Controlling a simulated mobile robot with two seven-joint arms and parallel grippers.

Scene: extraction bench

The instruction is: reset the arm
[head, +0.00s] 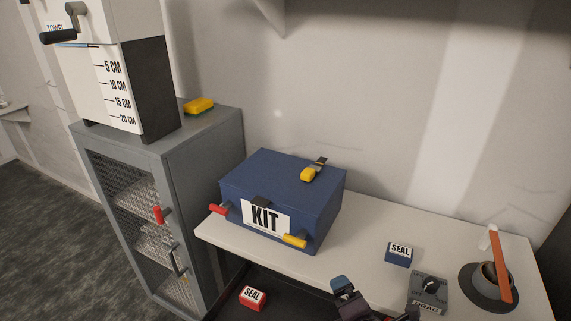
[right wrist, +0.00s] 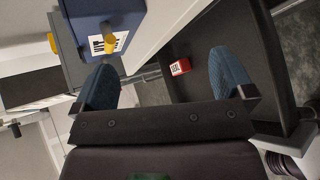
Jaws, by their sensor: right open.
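My right gripper (head: 375,300) is at the bottom edge of the head view, in front of the bench. In the right wrist view its two blue finger pads (right wrist: 165,82) stand wide apart with nothing between them. My left gripper is in neither view. The blue kit box (head: 272,196) stands closed on the bench, left of and beyond the right gripper. It also shows at the top of the right wrist view (right wrist: 85,20). A red SEAL block (head: 252,298) lies on a dark surface below the bench top; it appears beyond the fingers in the right wrist view (right wrist: 180,67).
The white bench (head: 372,222) carries a blue SEAL block (head: 399,254), a grey DRAG device (head: 428,292) and a dark round holder (head: 489,288) with an orange stick. A grey cabinet (head: 190,165) stands left, bearing a towel dispenser (head: 120,75) and a yellow block (head: 199,105).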

